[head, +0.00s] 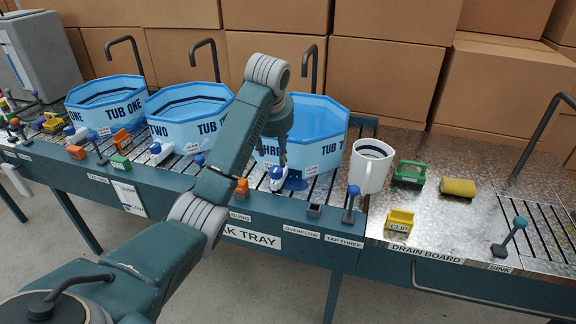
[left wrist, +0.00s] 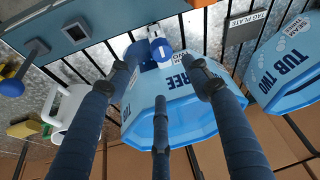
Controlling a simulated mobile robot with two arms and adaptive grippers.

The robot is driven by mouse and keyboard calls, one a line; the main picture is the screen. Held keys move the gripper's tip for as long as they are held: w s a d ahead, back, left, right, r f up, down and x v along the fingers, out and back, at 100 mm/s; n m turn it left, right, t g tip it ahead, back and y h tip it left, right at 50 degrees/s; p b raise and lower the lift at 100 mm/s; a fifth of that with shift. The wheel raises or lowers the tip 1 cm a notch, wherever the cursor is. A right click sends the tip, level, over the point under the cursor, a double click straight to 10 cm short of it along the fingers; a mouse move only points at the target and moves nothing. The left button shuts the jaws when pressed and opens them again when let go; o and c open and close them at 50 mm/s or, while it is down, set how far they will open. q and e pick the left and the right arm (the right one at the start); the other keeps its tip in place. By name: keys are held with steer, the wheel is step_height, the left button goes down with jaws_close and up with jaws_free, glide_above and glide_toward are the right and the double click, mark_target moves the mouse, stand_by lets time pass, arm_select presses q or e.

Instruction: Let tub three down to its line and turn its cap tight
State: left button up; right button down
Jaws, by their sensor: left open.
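Tub three (head: 318,122), light blue and many-sided, stands on the slatted rack, partly hidden by my left arm. Clear blue water shows inside; I cannot make out its line. Its white spout with a blue cap (head: 277,172) sticks out at the front, with a blue wet patch (head: 294,184) beside it. My left gripper (head: 282,158) is open, pointing down just above the cap. In the left wrist view the cap (left wrist: 161,48) lies beyond and between the spread fingers (left wrist: 160,82), apart from them. Tub three (left wrist: 172,118) fills the middle there. My right gripper is out of view.
Tub two (head: 188,115) and tub one (head: 105,103) stand to the left with similar caps. The tap three lever (head: 350,200) and a white mug (head: 371,166) stand right of tub three. A yellow clip (head: 399,219) lies on the drain board (head: 440,214).

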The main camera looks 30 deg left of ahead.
mark_target(276, 170)
arm_select(q)
steer(key=x, duration=0.9)
steer(key=shift+s+f+p, duration=0.1)
steer(key=shift+s+p, duration=0.1)
steer(key=shift+p, duration=0.1)
steer(key=shift+w+a+f, duration=0.15)
steer(key=shift+f, duration=0.35)
steer(key=c, duration=1.1)
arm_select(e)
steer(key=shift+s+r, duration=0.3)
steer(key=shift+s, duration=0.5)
